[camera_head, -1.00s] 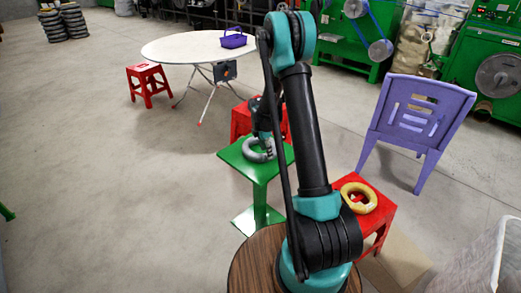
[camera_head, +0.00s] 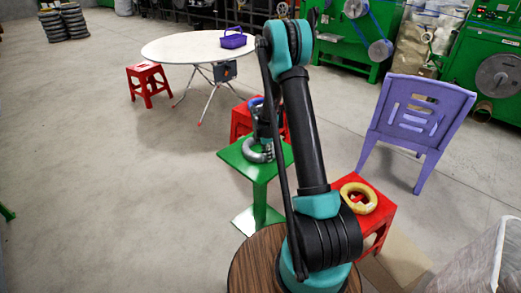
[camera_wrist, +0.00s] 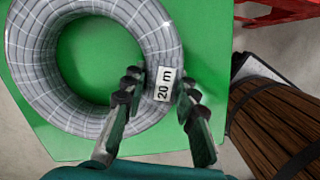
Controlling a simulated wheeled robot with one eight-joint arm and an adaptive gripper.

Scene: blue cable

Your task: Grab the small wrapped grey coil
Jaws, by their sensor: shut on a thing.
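The grey coil (camera_head: 252,155) is a ring wrapped in clear film, on the green stand (camera_head: 229,153) in the head view. My gripper (camera_wrist: 158,82) has one finger inside the ring's hole and one outside, shut on the coil's right side over the label. In the head view my gripper (camera_head: 267,148) is small and partly hidden by my arm. Whether the coil is clear of the stand cannot be told.
A yellow coil (camera_head: 358,198) lies on a red stool (camera_head: 380,224) at the right, near a purple chair (camera_head: 417,118). Another red stool (camera_head: 240,122) with something blue (camera_head: 256,101) stands behind the green stand. A round white table (camera_head: 180,47) is farther back. Open floor lies left.

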